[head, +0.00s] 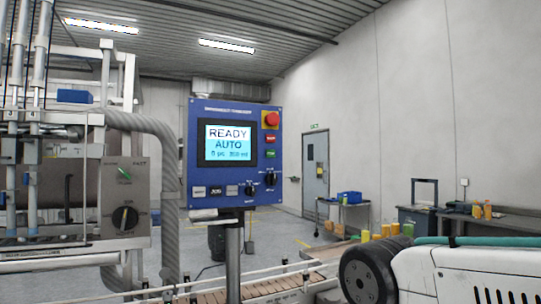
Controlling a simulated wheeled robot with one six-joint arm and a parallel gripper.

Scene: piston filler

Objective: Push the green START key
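The blue control panel (238,188) stands on a grey post near the middle of the head view. The green key (270,154) is on its right side, below a red key (270,139); their lettering is too small to read. The lit screen (227,143) left of the keys reads READY and AUTO, with a blurred third line. My arm (440,270) shows as a white and black link with a teal hose at the lower right, apart from the panel in the picture. My gripper is out of view.
A red emergency button (271,119) on a yellow base sits above the keys. Black knobs (270,179) and small keys line the panel's bottom. Filler machinery (125,200) stands left; a conveyor (275,287) runs below. A cart and benches are behind.

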